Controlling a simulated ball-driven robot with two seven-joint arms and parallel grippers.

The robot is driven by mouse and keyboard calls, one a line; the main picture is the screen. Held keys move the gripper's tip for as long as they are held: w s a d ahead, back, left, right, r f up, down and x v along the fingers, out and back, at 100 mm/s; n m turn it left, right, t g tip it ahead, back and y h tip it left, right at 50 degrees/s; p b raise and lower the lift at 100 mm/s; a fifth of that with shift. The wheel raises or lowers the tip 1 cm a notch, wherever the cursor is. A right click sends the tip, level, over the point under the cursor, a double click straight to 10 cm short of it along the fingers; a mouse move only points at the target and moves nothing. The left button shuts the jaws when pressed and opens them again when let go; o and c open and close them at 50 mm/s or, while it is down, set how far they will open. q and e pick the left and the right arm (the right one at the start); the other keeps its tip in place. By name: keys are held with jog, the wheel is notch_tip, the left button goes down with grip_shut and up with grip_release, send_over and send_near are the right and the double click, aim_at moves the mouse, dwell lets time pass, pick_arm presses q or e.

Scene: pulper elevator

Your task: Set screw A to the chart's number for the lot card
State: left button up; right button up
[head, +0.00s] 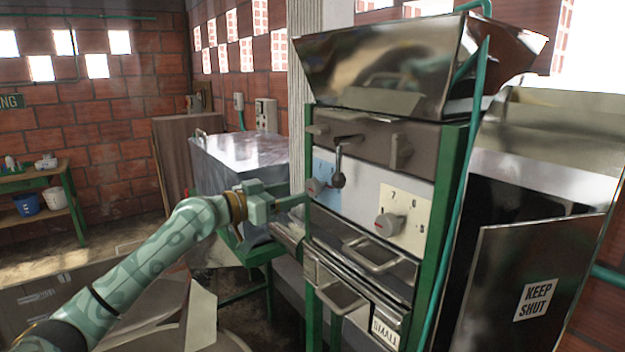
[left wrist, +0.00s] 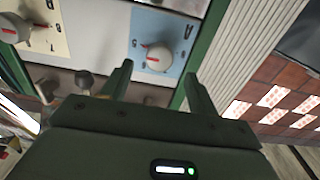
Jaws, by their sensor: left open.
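Two grey knobs with red marks sit on the machine's front. One knob (head: 314,187) is on a blue plate (head: 325,169); the other knob (head: 389,224) is on a cream plate (head: 411,205). My left gripper (head: 304,199) is open just in front of the blue-plate knob. In the left wrist view the blue-plate knob (left wrist: 158,57) shows between and beyond the open fingers (left wrist: 160,72); contact cannot be told. A card reading SMALL (head: 385,333) is low on the machine. I see no chart. My right gripper is out of view.
Metal handles (head: 375,257) stick out below. A steel hopper (head: 385,60) is above. A KEEP SHUT panel (head: 535,290) is at right. A workbench (head: 45,178) is far left.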

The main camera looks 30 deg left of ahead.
aim_at(309, 188)
pick_arm(q)
jog(key=p+x, duration=0.1)
jog(key=x, duration=0.6)
jog(key=c, duration=1)
